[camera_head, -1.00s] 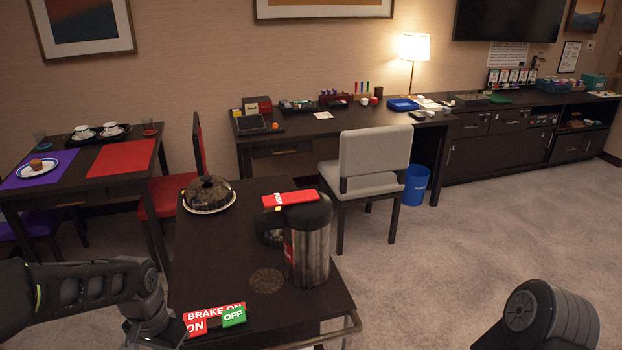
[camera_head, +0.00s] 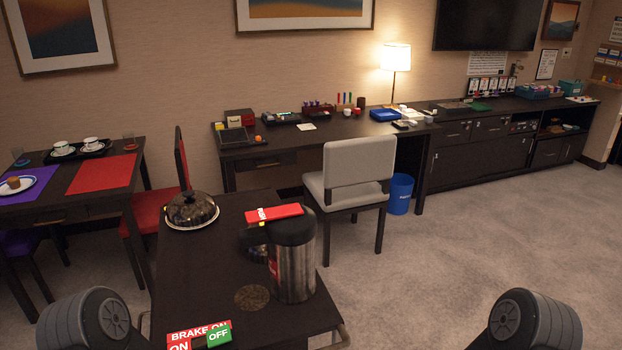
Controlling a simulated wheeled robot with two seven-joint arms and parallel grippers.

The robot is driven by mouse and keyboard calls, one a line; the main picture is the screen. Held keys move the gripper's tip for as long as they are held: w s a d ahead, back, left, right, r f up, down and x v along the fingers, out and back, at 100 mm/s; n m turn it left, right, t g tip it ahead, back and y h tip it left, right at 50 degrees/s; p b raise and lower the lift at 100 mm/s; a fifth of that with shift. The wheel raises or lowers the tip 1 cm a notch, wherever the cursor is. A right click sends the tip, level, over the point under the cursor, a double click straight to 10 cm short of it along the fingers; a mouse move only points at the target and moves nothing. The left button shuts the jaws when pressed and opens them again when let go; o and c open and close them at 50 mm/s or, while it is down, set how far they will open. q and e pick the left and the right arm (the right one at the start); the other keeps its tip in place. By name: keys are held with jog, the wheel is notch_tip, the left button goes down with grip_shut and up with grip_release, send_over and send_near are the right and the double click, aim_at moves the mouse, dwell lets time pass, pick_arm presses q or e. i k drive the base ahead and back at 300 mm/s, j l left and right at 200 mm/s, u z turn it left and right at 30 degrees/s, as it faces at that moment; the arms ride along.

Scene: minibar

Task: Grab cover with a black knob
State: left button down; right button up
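A dark, shiny domed cover (camera_head: 190,207) with a small black knob on top sits on a round, light-rimmed plate (camera_head: 178,226). The plate is at the far left corner of a dark serving cart (camera_head: 196,272) in front of me. Nothing is touching the cover. Only rounded links of my arms show, at the bottom left and bottom right. Both grippers are out of view, so their state is hidden.
A steel dispenser (camera_head: 294,270) with a red-topped lid stands at the cart's right side. A brake sign (camera_head: 200,335) is at its near edge. A dining table (camera_head: 110,202) and red chair (camera_head: 152,212) are left; a grey chair (camera_head: 357,170) is beyond. Carpet is open right.

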aim_at(189, 209)
jog(key=u, duration=0.5)
jog(key=j+u, duration=0.35)
jog(key=i+j+u, duration=0.35)
jog(key=j, duration=0.2)
jog(key=i+j+u, duration=0.25)
jog(key=j+u, duration=0.15)
jog(key=j, duration=0.15)
jog(key=i+j+u, duration=0.35)
jog(key=i+j+z, duration=0.3)
jog(key=i, duration=0.25)
jog(key=i+j+z, duration=0.3)
jog(key=i, duration=0.2)
jog(key=i+z, duration=0.2)
jog(key=z, duration=0.2)
jog(key=i+z, duration=0.25)
jog(key=z, duration=0.2)
jog(key=i+z, duration=0.2)
jog(key=z, duration=0.2)
jog(key=i+j+z, duration=0.2)
jog(key=z, duration=0.2)
jog(key=i+j+z, duration=0.15)
jog(key=z, duration=0.25)
jog(key=i+j+z, duration=0.25)
jog(key=z, duration=0.2)
jog(key=i+j+z, duration=0.15)
jog(key=j+z, duration=0.3)
jog(key=i+j+z, duration=0.1)
jog(key=j+z, duration=1.3)
jog(key=i+l, duration=0.05)
jog(key=l, duration=0.05)
